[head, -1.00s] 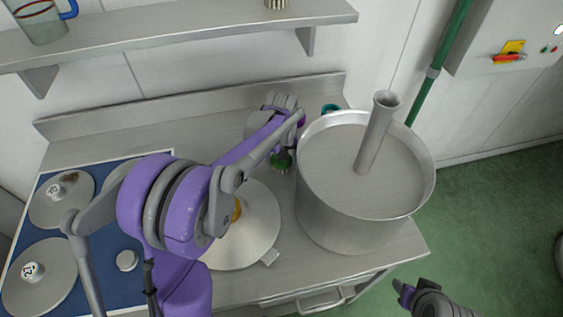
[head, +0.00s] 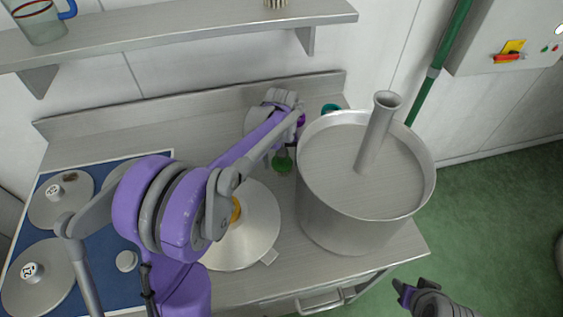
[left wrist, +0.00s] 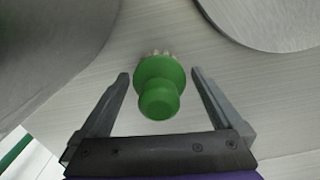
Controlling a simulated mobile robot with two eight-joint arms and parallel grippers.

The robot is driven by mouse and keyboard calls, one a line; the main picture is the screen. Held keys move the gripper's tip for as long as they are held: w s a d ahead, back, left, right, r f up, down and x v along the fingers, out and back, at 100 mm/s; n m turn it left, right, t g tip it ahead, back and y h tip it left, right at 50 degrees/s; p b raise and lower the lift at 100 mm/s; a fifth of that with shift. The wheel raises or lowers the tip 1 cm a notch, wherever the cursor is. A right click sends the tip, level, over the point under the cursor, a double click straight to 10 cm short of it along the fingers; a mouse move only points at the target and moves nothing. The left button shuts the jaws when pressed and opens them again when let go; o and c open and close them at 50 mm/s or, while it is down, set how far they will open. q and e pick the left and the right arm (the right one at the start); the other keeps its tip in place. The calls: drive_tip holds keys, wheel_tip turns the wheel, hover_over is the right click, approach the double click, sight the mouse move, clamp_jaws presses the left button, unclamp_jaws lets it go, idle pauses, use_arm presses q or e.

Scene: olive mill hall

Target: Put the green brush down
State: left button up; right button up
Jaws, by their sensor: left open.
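The green brush (left wrist: 160,85) is between the two open fingers of my left gripper (left wrist: 160,85) in the left wrist view, with gaps on both sides. Its pale bristles show at its far edge, by the steel worktop. In the head view the brush (head: 282,163) is a small green shape on the worktop, left of the big pot, partly hidden by my left arm. My left gripper's fingers are mostly hidden there by the arm. My right gripper (head: 405,292) is at the lower right over the green floor; its fingers are too small to judge.
A large steel pot (head: 315,205) with an upright tube (head: 377,135) stands right of the brush. A steel funnel (head: 245,245) lies left of it. A blue mat (head: 95,260) holds round lids (head: 38,275). A teal item (head: 330,108) sits behind the pot. A shelf (head: 190,30) is above.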

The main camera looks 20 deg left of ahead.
use_arm(q)
drive_tip(key=r, duration=0.8)
drive_tip(key=shift+s+a+r, duration=0.15)
drive_tip(key=shift+a+r, duration=0.05)
drive_tip(key=shift+a, duration=0.05)
drive_tip(key=shift+r, duration=0.3)
drive_tip(key=shift+d+r+m, duration=0.1)
drive_tip(key=shift+r+m, duration=0.25)
drive_tip(key=shift+m, duration=0.55)
drive_tip(key=m, duration=0.4)
drive_tip(key=shift+d+r, duration=0.2)
drive_tip(key=shift+r, duration=0.05)
drive_tip(key=shift+w+f+m, duration=0.2)
drive_tip(key=shift+f+m, duration=0.15)
drive_tip(key=shift+m, duration=0.15)
wheel_tip(320, 180, down, 5)
drive_tip(key=shift+r, duration=0.2)
drive_tip(key=shift+w+a+f, duration=0.1)
drive_tip(key=shift+w+f, duration=0.05)
drive_tip(key=shift+f, duration=1.25)
drive_tip(key=shift+w+a+f, duration=0.1)
drive_tip(key=shift+w+f, duration=0.05)
drive_tip(key=shift+f, duration=1.2)
drive_tip(key=shift+c, duration=0.2)
